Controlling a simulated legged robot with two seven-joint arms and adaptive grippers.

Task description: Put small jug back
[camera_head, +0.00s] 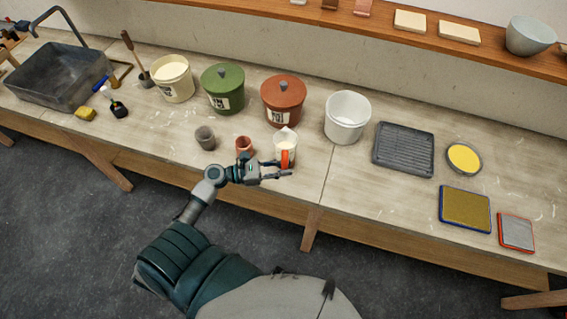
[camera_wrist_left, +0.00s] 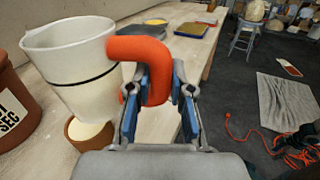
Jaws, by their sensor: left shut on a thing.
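My left gripper (camera_head: 283,172) is shut on the orange handle, one finger on each side; the fingers also show in the left wrist view (camera_wrist_left: 158,88).
A terracotta cup (camera_head: 244,145) with pale contents is close left of the jug, and a grey cup (camera_head: 205,138) stands farther left. Behind are a red lidded bucket (camera_head: 283,102), a green one (camera_head: 223,90) and a white bucket (camera_head: 347,118). A ribbed tray (camera_head: 403,150) lies right.

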